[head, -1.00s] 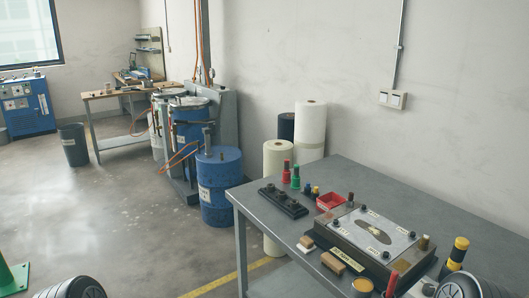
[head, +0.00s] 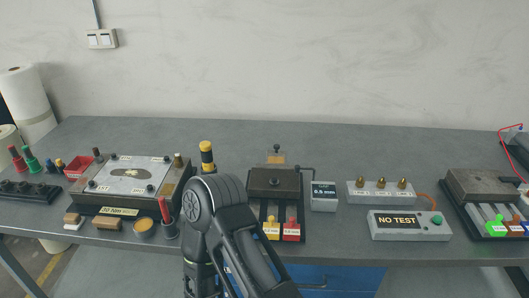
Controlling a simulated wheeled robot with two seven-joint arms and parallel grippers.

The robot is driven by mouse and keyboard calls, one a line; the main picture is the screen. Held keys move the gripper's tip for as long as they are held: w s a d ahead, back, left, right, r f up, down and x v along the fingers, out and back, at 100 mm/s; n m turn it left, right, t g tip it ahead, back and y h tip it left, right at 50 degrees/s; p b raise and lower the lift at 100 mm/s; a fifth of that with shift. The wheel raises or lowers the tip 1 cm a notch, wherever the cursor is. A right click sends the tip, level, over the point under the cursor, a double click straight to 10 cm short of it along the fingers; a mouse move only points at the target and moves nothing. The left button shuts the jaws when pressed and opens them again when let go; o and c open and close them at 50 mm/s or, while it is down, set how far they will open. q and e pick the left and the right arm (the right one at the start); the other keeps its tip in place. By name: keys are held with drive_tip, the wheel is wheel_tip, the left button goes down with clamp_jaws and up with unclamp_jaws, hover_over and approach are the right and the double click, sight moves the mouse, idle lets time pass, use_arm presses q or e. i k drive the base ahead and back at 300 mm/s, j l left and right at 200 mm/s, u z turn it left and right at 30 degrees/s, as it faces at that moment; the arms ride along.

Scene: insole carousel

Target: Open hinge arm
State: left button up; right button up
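I cannot tell for certain which part is the hinge arm. A dark metal block (head: 274,183) stands at the middle of the table, with a thin bent rod (head: 307,170) at its right and a small knobbed post (head: 277,149) behind it. A similar grey-brown block (head: 482,186) stands at the right end. One of my arms rises from the bottom centre, bent, in front of the table. Neither gripper shows, so what they hold is hidden.
The grey table (head: 340,140) runs along the wall, its back strip clear. A plate fixture (head: 130,178) sits left, with a yellow-black tool (head: 207,157) near it. Yellow and red pieces (head: 291,232) lie before the middle block. A "NO TEST" box (head: 409,225) stands right.

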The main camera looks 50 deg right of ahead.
sight(276, 159)
drive_tip(key=z, duration=1.8)
